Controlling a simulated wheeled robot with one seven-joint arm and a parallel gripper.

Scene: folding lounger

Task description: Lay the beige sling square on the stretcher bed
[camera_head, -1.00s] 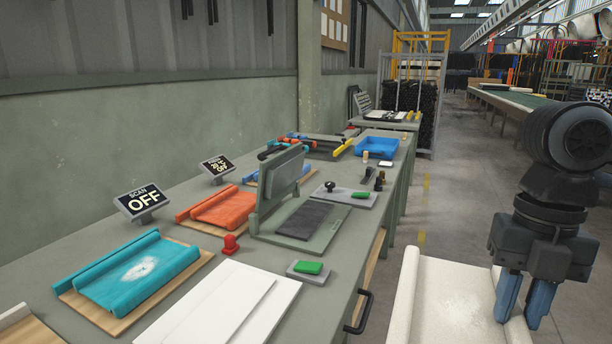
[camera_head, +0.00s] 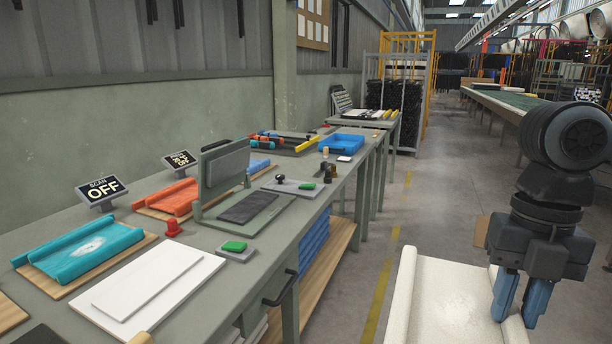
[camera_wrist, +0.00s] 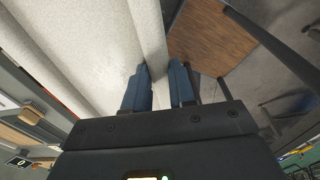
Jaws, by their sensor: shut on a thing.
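The beige sling (camera_head: 450,300), an off-white sheet with a rolled edge on each side, hangs in front of me at the lower right of the head view. My gripper (camera_head: 515,300), with blue fingers, is shut on its right rolled edge. In the wrist view, the sling (camera_wrist: 80,50) runs up from the fingers (camera_wrist: 160,90), with the roll between them. The sling is apart from the workbench. A flat white slab (camera_head: 150,285) lies on the bench at the near left; I cannot tell whether it is the stretcher bed.
The grey workbench (camera_head: 262,262) runs along the wall. It holds a teal sling (camera_head: 80,250) and an orange sling (camera_head: 172,198) on boards, a hinged press (camera_head: 223,170), a red knob (camera_head: 173,227) and a green button (camera_head: 235,246). Floor is clear between bench and sling.

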